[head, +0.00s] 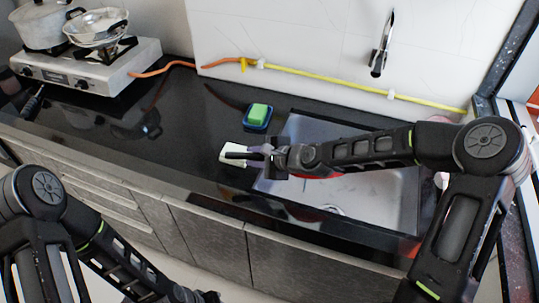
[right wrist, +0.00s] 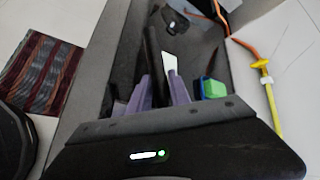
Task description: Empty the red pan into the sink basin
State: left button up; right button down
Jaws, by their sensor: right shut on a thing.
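My right gripper (head: 262,153) is shut on the black handle (head: 238,155) of the red pan, at the left side of the sink basin. The handle sticks out to the left past the fingers; it also shows between them in the right wrist view (right wrist: 153,55). Only a thin red edge of the red pan (head: 318,177) shows below my right forearm, over the sink basin (head: 375,190). The rest of the pan, its tilt and any contents are hidden. My left gripper (head: 205,296) barely shows at the bottom edge of the head view.
A green sponge in a blue holder (head: 258,115) lies on the black counter behind the gripper. A white piece (head: 230,148) lies near the handle. The faucet (head: 381,50) is on the wall above the basin. A stove with pots (head: 90,65) stands far left.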

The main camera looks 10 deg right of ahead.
jog(key=shift+w+r+g+p, duration=0.3)
jog(key=shift+r+g+p, duration=0.1)
jog(key=shift+p, duration=0.3)
jog(key=shift+f, duration=0.1)
jog(key=shift+w+m+p, duration=0.15)
jog(key=shift+m+p, duration=0.15)
jog(key=shift+p, duration=0.15)
dwell(0.6)
jog(key=shift+w+r+g+p, duration=0.2)
jog(key=shift+g+p, duration=0.2)
jog(key=shift+p, duration=0.15)
jog(key=shift+w+p, duration=0.2)
jog(key=shift+p, duration=0.3)
jog(key=shift+f, duration=0.1)
jog(key=shift+g, duration=0.3)
dwell(0.4)
